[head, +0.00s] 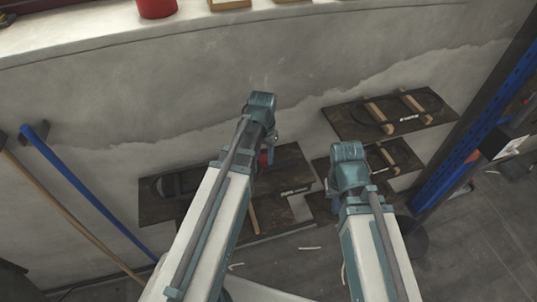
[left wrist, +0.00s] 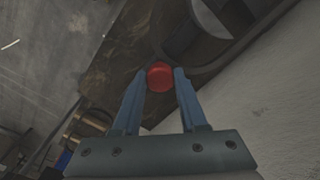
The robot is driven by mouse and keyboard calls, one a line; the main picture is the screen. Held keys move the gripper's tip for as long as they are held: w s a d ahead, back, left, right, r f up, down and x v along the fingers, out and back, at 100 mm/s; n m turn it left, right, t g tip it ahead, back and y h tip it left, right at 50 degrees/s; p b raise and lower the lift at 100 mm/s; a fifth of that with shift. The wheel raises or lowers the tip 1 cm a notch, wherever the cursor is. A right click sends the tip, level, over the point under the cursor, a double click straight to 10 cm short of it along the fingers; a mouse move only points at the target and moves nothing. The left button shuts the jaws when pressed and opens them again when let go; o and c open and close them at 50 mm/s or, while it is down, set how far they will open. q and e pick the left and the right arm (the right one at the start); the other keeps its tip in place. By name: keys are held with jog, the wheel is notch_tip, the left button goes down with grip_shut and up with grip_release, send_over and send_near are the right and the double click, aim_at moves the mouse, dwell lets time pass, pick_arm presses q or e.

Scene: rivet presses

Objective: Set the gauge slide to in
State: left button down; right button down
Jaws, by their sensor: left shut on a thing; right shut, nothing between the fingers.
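My left gripper (left wrist: 160,72) is shut on a small red knob (left wrist: 159,77), which sits between its two fingertips in the left wrist view. The knob stands over a dark brown board (left wrist: 122,42). In the head view a bit of the red knob (head: 264,158) shows beside my left wrist, over the dark board at left (head: 290,172). The slide's track and its in or out marks cannot be made out. My right gripper (head: 338,193) is at the right, mostly hidden under its own wrist, shut and apart from the boards as far as I can tell.
Dark boards with wooden strips (head: 400,110) lie at the right. A blue bar (head: 80,188) and a wooden pole (head: 65,210) lean at left. A blue upright (head: 480,120) stands at right. A red container (head: 157,8) is on the pale ledge above.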

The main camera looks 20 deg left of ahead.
pick_arm(q)
jog(key=shift+s+a, duration=0.1)
jog(key=c, duration=0.9)
grip_release()
jog(key=o, duration=0.5)
jog(key=shift+a, duration=0.2)
jog(key=shift+c, duration=0.2)
jog(key=shift+d, duration=0.1)
jog(key=shift+r+p, duration=0.75)
notch_tip(320, 180, up, 12)
jog(key=p, duration=1.2)
jog(key=shift+r, duration=0.15)
